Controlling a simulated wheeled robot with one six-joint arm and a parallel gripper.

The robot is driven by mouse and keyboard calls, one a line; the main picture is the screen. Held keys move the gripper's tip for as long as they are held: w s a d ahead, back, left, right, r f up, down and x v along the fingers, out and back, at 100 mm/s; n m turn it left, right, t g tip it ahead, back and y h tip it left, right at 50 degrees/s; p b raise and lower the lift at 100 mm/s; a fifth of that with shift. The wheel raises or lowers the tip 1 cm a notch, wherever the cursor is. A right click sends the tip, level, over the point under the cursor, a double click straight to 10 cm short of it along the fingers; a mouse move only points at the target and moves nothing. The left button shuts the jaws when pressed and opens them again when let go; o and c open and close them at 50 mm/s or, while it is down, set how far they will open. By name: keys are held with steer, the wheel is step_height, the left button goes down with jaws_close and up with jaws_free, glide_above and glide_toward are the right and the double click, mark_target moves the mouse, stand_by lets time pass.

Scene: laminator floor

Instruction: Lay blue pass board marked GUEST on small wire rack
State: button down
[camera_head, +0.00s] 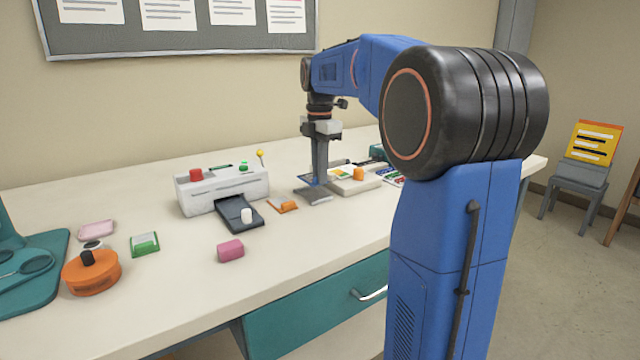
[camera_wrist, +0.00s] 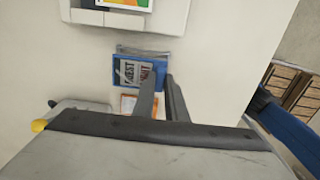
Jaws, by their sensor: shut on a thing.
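My gripper (camera_head: 318,180) points down over the table, right of the white laminator-like machine. In the wrist view, its dark fingers (camera_wrist: 166,80) meet the right side of a blue board (camera_wrist: 122,80), and it is shut on that board. The board's lettering is partly hidden by a finger; "EST" can be read. A bit of blue (camera_head: 304,178) shows beside the fingers in the head view. A grey strip (camera_wrist: 150,53) lies along the board's far edge; I cannot tell whether it is the small wire rack. I cannot tell whether the board touches the table.
The white machine (camera_head: 195,197) has a dark tray (camera_head: 240,213) in front. An orange item (camera_head: 284,206) lies close to my gripper. A white block with a card (camera_head: 345,186) stands just right. A pink block (camera_head: 230,250) and orange dispenser (camera_head: 91,273) are further left.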

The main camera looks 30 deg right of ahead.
steer(key=shift+f, duration=1.75)
steer(key=c, duration=1.8)
jaws_free()
steer(key=shift+f, duration=0.1)
step_height(320, 180, up, 12)
